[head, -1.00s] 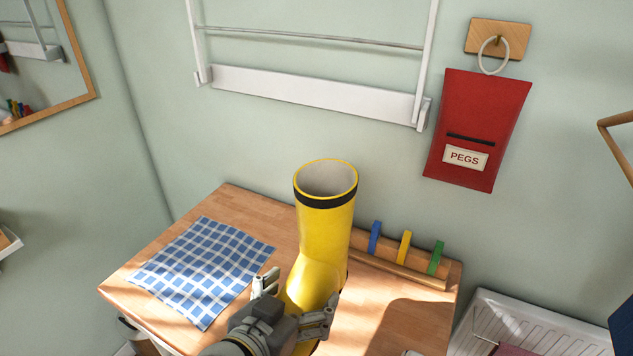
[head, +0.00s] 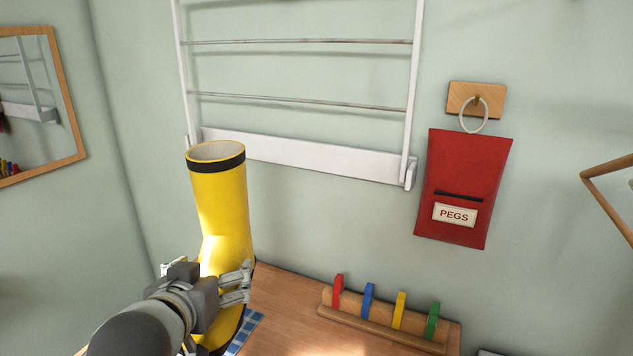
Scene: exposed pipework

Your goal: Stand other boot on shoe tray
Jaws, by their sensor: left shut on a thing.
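A yellow rubber boot (head: 222,205) with a black band below its rim stands upright at the left of the head view. My left gripper (head: 207,283) is shut on the boot around its lower part and holds it over the left side of the wooden worktop. The boot hides most of the checked cloth behind it. No shoe tray and no second boot show in this view. My right gripper is not in view.
A wooden rack with coloured pegs (head: 385,318) lies on the wooden worktop (head: 290,322). A white wall airer (head: 310,160), a red peg bag (head: 463,188) and a mirror (head: 40,105) hang on the walls. The worktop between boot and rack is clear.

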